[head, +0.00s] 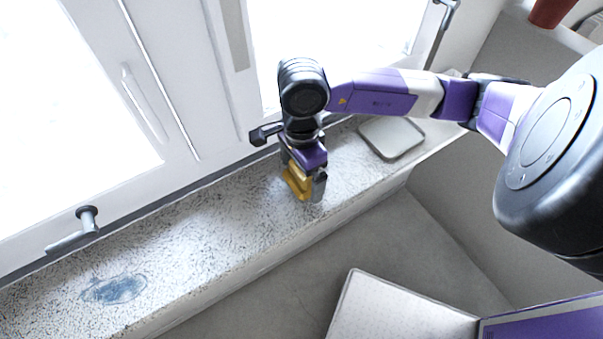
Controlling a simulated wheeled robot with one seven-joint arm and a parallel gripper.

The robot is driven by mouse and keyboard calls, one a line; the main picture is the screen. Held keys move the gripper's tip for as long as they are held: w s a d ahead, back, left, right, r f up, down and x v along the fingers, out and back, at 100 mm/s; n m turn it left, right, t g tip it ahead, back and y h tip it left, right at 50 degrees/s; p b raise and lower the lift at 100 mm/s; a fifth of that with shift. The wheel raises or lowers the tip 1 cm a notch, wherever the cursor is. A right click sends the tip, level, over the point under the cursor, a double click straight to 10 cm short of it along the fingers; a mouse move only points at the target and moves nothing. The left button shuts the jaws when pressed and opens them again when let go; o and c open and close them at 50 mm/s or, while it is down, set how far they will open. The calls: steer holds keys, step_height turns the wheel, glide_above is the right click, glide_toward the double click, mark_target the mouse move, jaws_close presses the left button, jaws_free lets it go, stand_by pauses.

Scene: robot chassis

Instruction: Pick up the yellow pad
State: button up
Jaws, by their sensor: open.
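The yellow pad (296,182) is small and sits at the speckled window sill, right under the end of my arm. My gripper (304,190) points down over it, with the pad between or just beside its fingers. The jaws are open. Part of the pad is hidden by the gripper, and I cannot tell whether a finger touches it.
The speckled sill (190,232) runs along white window frames with handles (75,228). A pale square dish or pad (391,137) lies to the right on the sill. A blue patch (114,289) marks the sill at the left. The sill between is clear.

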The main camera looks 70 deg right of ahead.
steer(key=shift+c, duration=0.2)
steer(key=c, duration=1.3)
steer(key=shift+r, duration=0.1)
step_height(320, 180, up, 20)
steer(key=b, duration=0.2)
